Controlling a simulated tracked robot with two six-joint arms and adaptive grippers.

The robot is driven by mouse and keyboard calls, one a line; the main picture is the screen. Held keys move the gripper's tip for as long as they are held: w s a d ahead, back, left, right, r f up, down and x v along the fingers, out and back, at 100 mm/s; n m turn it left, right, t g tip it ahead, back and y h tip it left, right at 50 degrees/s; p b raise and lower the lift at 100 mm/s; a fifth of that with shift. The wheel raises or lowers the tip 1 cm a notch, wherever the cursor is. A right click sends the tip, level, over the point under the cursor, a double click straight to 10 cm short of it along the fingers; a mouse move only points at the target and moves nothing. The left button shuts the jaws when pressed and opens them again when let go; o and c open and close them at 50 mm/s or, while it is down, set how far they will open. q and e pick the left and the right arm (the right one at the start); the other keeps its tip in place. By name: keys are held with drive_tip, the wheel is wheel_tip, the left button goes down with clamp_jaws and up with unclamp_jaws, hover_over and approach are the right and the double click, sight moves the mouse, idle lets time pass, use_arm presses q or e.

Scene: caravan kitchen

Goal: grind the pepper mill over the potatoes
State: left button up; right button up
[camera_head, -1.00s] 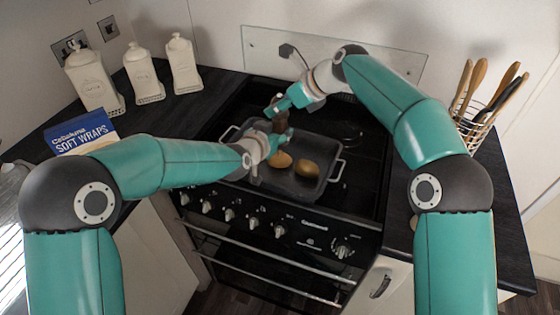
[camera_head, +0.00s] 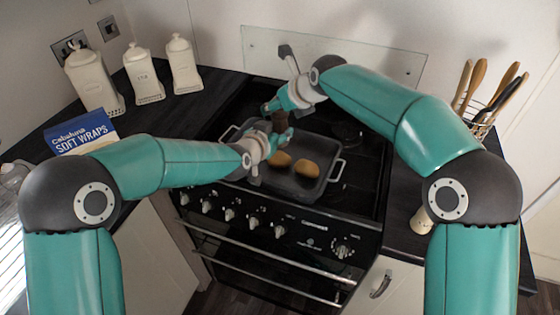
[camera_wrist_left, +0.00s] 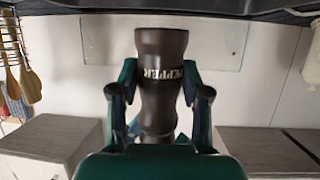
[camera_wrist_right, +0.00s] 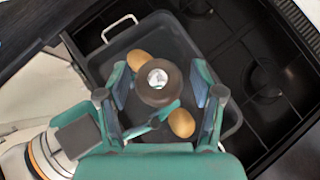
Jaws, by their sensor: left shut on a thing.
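The dark pepper mill (camera_head: 280,121) is held over the roasting tray (camera_head: 337,172) on the hob. My left gripper (camera_head: 276,142) is shut on the mill; the left wrist view shows the mill (camera_wrist_left: 160,95) between its fingers, with PEPPER lettering. My right gripper (camera_head: 278,106) is at the mill's top end. In the right wrist view its fingers (camera_wrist_right: 158,95) stand open on either side of the mill's round top (camera_wrist_right: 158,97), with gaps visible. Two potatoes lie in the tray, one (camera_head: 281,159) left of the other (camera_head: 306,168); part of the tray is hidden by my left gripper.
White canisters (camera_head: 142,75) and a Soft Wraps box (camera_head: 83,132) stand on the left counter. A utensil holder (camera_head: 478,125) is at the right. A pale jar (camera_head: 421,220) is partly hidden by my right arm. A glass splashback (camera_head: 385,62) is behind the hob.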

idle(0.6)
drive_tip(key=shift+d+n+g+y, duration=0.1)
drive_tip(key=shift+n+g+y, duration=0.5)
drive_tip(key=shift+n+y, duration=0.45)
drive_tip(key=shift+n+g+y, duration=0.35)
drive_tip(key=shift+n+g, duration=0.35)
drive_tip(key=shift+n, duration=0.55)
drive_tip(key=c, duration=0.9)
drive_tip(key=m+t+h, duration=0.2)
drive_tip(key=m, duration=0.1)
drive_tip(key=shift+s, duration=0.1)
drive_tip(key=shift+m+t+h, duration=0.3)
drive_tip(key=shift+m+h, duration=0.1)
drive_tip(key=shift+m, duration=0.4)
drive_tip(key=shift+c, duration=0.2)
drive_tip(key=o, duration=0.9)
